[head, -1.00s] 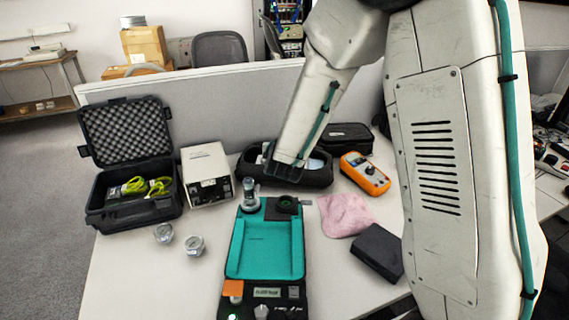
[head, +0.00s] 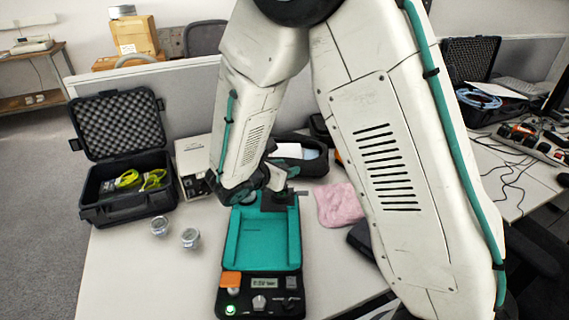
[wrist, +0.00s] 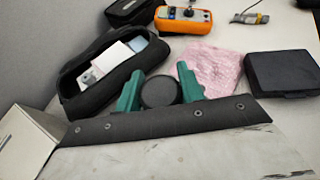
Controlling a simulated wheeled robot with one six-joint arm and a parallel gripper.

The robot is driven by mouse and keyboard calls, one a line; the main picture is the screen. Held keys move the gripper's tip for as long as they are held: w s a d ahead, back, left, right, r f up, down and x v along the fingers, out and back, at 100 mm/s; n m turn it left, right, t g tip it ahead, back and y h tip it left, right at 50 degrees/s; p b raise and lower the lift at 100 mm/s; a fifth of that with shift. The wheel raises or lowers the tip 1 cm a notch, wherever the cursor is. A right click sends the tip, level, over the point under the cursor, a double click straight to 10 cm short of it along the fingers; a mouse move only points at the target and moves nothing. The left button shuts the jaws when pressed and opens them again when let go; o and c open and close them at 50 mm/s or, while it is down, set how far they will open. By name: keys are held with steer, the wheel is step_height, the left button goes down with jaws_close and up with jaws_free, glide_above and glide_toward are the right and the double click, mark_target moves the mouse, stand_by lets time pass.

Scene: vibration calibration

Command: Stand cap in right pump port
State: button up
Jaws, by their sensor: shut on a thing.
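The teal and black pump unit (head: 264,245) lies on the table in the head view, with its port end away from me. My gripper (wrist: 160,88) shows as two green fingers in the wrist view, shut on a round black cap (wrist: 159,92). In the head view my wrist and gripper are over the far end of the pump. They hide the left port and much of the right port area (head: 279,201). I cannot tell whether the cap touches the port. The cap itself is not clear in the head view.
Two small metal gauges (head: 160,227) (head: 190,238) stand left of the pump. An open black case (head: 127,205) and a white box (head: 193,155) are further left. A pink cloth (wrist: 215,68), black box (wrist: 282,72), orange meter (wrist: 183,20) and open pouch (wrist: 72,98) lie around.

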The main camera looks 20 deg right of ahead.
mark_target(285, 192)
steer(key=shift+f, duration=2.45)
steer(key=shift+f, duration=0.25)
steer(key=o, duration=1.1)
